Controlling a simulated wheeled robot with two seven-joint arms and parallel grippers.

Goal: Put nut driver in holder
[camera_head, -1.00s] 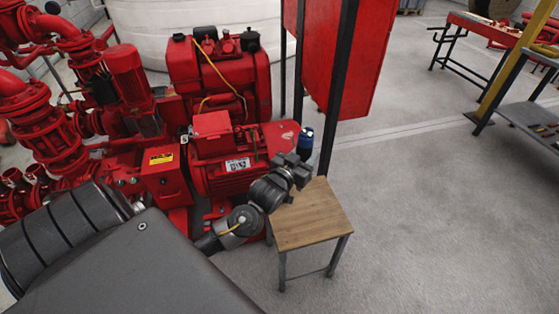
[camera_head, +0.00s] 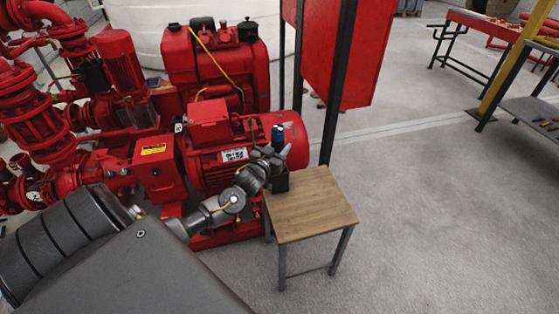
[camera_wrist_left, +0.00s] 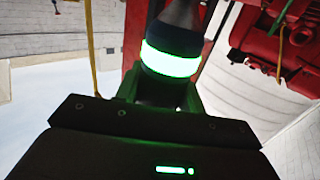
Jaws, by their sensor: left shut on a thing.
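My left gripper (camera_head: 275,156) is shut on a tool with a dark and blue handle (camera_head: 278,134), which looks like the nut driver. The handle stands up above the fingers, at the table's back left corner. In the left wrist view the handle (camera_wrist_left: 170,62) shows large between the fingers, with a bright white-green band. A small dark block (camera_head: 281,183), perhaps the holder, shows just below the gripper at the table's corner. The tool's lower end is hidden, so I cannot tell whether it is in the block. My right gripper is not in view.
The red pump motor (camera_head: 225,150) stands close behind and left of my left gripper. A dark post (camera_head: 340,85) and red panel (camera_head: 358,50) rise behind the table.

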